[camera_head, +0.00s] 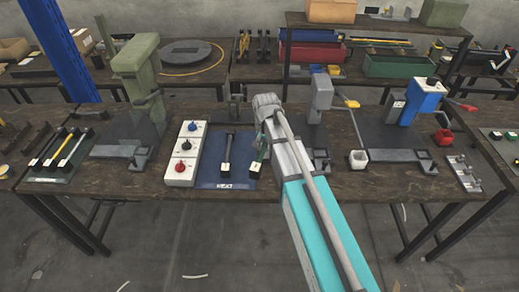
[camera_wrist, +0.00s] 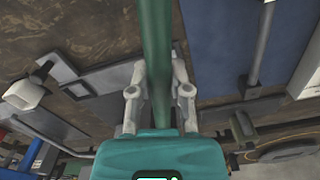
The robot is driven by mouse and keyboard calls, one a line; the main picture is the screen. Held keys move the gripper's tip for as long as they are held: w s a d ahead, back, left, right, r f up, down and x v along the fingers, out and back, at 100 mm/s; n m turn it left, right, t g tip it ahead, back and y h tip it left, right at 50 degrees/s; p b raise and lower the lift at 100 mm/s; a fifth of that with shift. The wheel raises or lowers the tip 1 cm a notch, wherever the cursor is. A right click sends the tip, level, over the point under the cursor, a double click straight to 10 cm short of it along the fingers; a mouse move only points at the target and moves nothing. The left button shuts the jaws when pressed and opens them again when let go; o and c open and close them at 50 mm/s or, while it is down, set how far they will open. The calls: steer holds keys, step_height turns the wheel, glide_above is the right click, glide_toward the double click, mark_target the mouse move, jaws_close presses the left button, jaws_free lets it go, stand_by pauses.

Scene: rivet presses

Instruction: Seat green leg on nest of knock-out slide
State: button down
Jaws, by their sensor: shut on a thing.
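The green leg (camera_wrist: 157,45) runs up the middle of the wrist view as a long bar. My gripper (camera_wrist: 158,92) is shut on it, with one finger on each side. In the head view a small part of the green leg (camera_head: 264,146) shows beside my arm, above the right part of the blue mat; my fingertips are hidden there. A grey slide-like fixture (camera_head: 321,157) lies on the bench right of my arm, and a grey fixture (camera_wrist: 72,75) shows left of the leg in the wrist view. I cannot tell which fixture is the knock-out slide, and no nest is clear.
The blue mat (camera_head: 208,179) carries a dark upright piece (camera_head: 227,152). A white box with knobs (camera_head: 186,153) stands left of it. A green press (camera_head: 140,75), a grey press (camera_head: 319,97) and a blue press (camera_head: 424,98) stand around. A white cup (camera_head: 357,158) sits right of my arm.

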steer(key=w+d+f+m, duration=0.1)
steer(key=w+d+m, duration=0.3)
steer(key=d+m, duration=0.3)
steer(key=w+d+m+b, duration=0.1)
steer(key=w+d+m, duration=0.4)
steer(key=d+m, duration=0.2)
steer(key=shift+d+f+m+b, duration=0.2)
steer(key=shift+f+m+b, duration=0.1)
steer(key=shift+f+m, duration=0.15)
steer(key=shift+f+b, duration=3.65)
steer(key=shift+b, duration=0.05)
steer(key=shift+f+b, duration=0.7)
steer(key=shift+c, duration=2.4)
jaws_free()
steer(key=shift+r, duration=0.15)
